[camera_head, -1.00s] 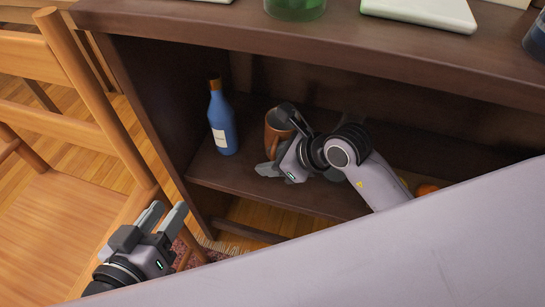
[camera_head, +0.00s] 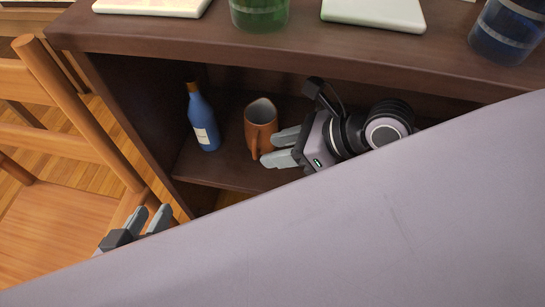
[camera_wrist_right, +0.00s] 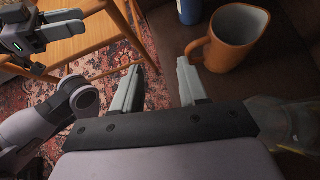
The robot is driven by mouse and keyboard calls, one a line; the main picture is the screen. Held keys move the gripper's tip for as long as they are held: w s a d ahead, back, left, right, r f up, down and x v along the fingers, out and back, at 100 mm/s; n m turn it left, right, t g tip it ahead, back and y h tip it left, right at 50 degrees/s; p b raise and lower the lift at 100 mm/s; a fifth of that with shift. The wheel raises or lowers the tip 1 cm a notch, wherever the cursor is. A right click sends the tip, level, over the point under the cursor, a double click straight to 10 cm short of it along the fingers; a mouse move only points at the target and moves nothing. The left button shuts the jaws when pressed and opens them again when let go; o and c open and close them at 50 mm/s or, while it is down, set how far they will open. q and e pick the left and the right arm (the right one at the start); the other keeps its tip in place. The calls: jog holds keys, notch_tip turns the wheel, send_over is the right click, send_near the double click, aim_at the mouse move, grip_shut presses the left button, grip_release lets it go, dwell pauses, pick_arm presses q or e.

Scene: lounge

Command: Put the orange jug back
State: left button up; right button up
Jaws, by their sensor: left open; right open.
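The orange jug (camera_head: 262,122) stands upright on the shelf inside the dark cabinet, its handle towards the front. It also shows in the right wrist view (camera_wrist_right: 236,38), right of the fingers. My right gripper (camera_head: 271,147) is open beside the jug, at its right and front; no jug part lies between its fingers (camera_wrist_right: 160,65). Whether a fingertip touches the jug's handle I cannot tell. My left gripper (camera_head: 153,212) is open and empty, low at the left by the chair, partly hidden behind my own pale arm link.
A blue bottle (camera_head: 203,120) stands on the shelf left of the jug. The cabinet top (camera_head: 205,35) carries a green glass (camera_head: 259,12), a blue glass (camera_head: 508,30) and pale flat objects. A wooden chair (camera_head: 60,215) stands at the left. A translucent yellowish object (camera_wrist_right: 292,120) lies right of my right gripper.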

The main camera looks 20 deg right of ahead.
jog(key=s+a+r+m+t+y, duration=0.1)
jog(key=a+r+m+t+y, duration=0.2)
jog(key=r+m+y, duration=0.3)
jog(key=a+r+m+t+y, duration=0.3)
jog(key=r+m, duration=0.3)
jog(key=r, duration=0.1)
jog(key=w+d+f+m+t+h, duration=0.25)
jog(key=f+m+h, duration=0.3)
jog(key=m, duration=0.75)
jog(key=w+d+f+m+t+h, duration=0.2)
jog(key=d+f+m+h, duration=0.2)
jog(key=m+h, duration=0.55)
jog(key=s+a+f+m+g+y, duration=0.4)
jog(key=s+f+m+g, duration=0.1)
jog(key=f+m, duration=0.2)
jog(key=shift+f+m, duration=0.35)
jog(key=shift+f, duration=0.5)
jog(key=shift+s+g, duration=0.15)
jog(key=shift+g, duration=0.1)
